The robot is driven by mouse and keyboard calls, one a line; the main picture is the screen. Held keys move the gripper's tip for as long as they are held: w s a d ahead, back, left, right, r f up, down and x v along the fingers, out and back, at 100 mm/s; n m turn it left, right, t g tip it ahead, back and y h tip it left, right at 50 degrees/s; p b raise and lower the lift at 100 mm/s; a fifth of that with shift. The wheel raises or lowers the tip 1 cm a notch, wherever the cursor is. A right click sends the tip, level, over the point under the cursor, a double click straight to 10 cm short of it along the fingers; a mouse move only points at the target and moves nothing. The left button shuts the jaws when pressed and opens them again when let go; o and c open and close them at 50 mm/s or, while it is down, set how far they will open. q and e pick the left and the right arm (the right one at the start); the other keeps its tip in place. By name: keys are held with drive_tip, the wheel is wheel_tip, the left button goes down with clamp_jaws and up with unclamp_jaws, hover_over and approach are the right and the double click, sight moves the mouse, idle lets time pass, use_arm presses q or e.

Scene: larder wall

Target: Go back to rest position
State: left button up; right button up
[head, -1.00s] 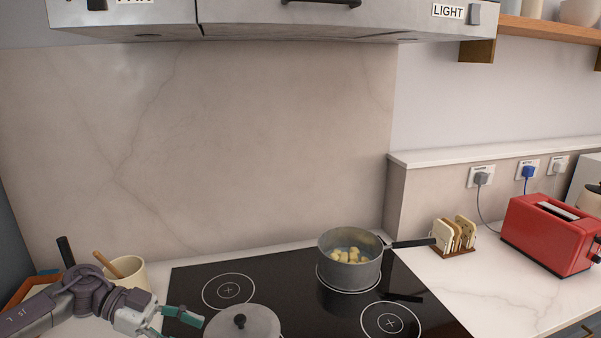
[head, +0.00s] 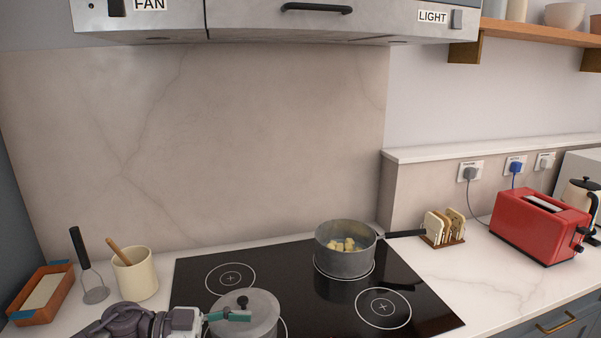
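My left gripper (head: 230,316) is low in the head view, its teal fingers in front of the grey lid (head: 258,310) with a dark knob. Whether the fingers touch the lid, and how far apart they are, I cannot tell. The lid is over the front left of the black hob (head: 305,285); what is under it is hidden. A grey saucepan (head: 345,262) with pale yellow chunks (head: 343,244) stands on the back right ring, its handle pointing right. My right gripper is not in view.
A cream pot (head: 135,279) with a wooden handle, a masher (head: 94,294) and a wooden tray (head: 27,313) stand at left. A toast rack (head: 457,243) and a red toaster (head: 538,234) stand at right. The hood (head: 300,22) hangs above. The right front counter is clear.

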use_arm(q)
drive_tip(key=d+n+t, duration=0.2)
drive_tip(key=t, duration=0.1)
drive_tip(key=d+n+t, duration=0.1)
drive_tip(key=d+t, duration=0.1)
drive_tip(key=t, duration=0.1)
drive_tip(key=d+n+t, duration=0.2)
drive_tip(key=d+t, duration=0.1)
drive_tip(key=shift+w+d+r+n, duration=0.1)
drive_tip(key=shift+w+r+n, duration=0.2)
drive_tip(key=shift+w, duration=0.05)
drive_tip(key=s+a+f+n+y, duration=0.9)
drive_tip(key=a+f+n+y, duration=0.15)
drive_tip(key=f+y, duration=0.3)
drive_tip(key=s+a+f+g+y, duration=0.1)
drive_tip(key=s+a+f+g, duration=0.25)
drive_tip(key=s, duration=0.55)
drive_tip(key=s+a+f+g+y, duration=0.2)
drive_tip(key=s+g, duration=0.2)
drive_tip(key=s, duration=0.6)
wheel_tip(320, 180, down, 26)
drive_tip(key=s+g, duration=0.1)
drive_tip(key=g, duration=0.1)
drive_tip(key=s+a+f, duration=0.3)
drive_tip(key=s+f, duration=1.3)
drive_tip(key=s, duration=0.1)
drive_tip(key=shift+f+g, duration=0.35)
drive_tip(key=shift+f, duration=0.05)
drive_tip(key=shift+s, duration=0.1)
